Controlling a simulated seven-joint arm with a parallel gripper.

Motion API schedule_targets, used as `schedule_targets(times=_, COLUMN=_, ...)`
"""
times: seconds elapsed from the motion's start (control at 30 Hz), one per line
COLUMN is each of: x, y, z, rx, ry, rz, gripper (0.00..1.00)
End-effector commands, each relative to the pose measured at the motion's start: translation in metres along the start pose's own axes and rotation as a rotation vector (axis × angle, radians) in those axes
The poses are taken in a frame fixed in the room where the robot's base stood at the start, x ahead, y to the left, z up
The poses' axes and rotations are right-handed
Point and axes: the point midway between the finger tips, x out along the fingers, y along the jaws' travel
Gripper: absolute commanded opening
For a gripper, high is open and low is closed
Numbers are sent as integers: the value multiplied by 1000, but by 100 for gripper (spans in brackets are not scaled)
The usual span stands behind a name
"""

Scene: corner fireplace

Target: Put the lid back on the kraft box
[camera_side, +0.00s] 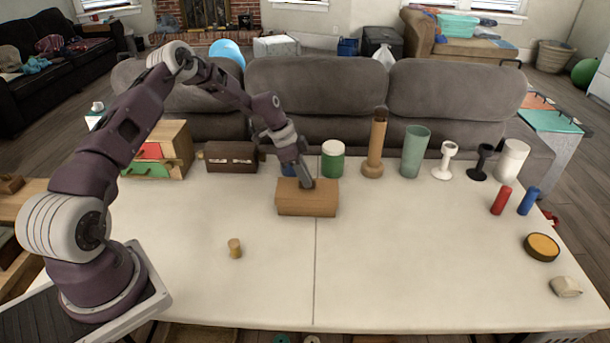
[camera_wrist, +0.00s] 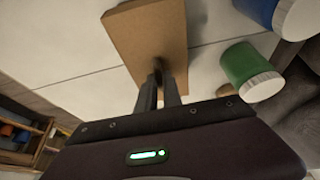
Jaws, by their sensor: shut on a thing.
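The kraft box (camera_side: 306,206) is a brown cardboard block near the middle of the white table. Its flat brown lid (camera_wrist: 140,33) fills the upper part of the wrist view, and a small knob (camera_wrist: 158,66) stands on it. My gripper (camera_side: 307,184) comes down from above over the box, with its fingers (camera_wrist: 160,88) shut on the lid's knob. In the side view the lid lies over the top of the box, roughly lined up with it. I cannot tell whether it is fully seated. The inside of the box is hidden.
A green jar with a white lid (camera_side: 333,162) stands close behind the box. A tall wooden cylinder (camera_side: 376,148), a green cup (camera_side: 414,152) and goblets stand right of it. A dark chest (camera_side: 231,157) is behind left. A cork (camera_side: 235,248) stands front left. The front middle is clear.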

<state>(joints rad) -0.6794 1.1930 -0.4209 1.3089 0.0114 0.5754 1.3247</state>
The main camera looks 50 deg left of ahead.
Motion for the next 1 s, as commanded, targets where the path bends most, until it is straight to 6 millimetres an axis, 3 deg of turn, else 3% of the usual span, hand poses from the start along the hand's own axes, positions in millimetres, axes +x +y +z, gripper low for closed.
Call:
schedule_targets(times=0.17, x=0, y=0, z=0, rx=0, ry=0, rz=-1, gripper=0)
schedule_targets(times=0.2, x=0, y=0, z=0, rx=0, ry=0, rz=-1, gripper=14)
schedule_targets(times=0.3, x=0, y=0, z=0, rx=0, ry=0, rz=-1, gripper=33)
schedule_targets(times=0.33, x=0, y=0, z=0, rx=0, ry=0, rz=-1, gripper=35)
schedule_targets(times=0.63, x=-4, y=-1, z=0, rx=0, ry=0, rz=-2, gripper=35)
schedule_targets(times=1.0, x=-67, y=-1, z=0, rx=-1, ry=1, rz=-2, gripper=35)
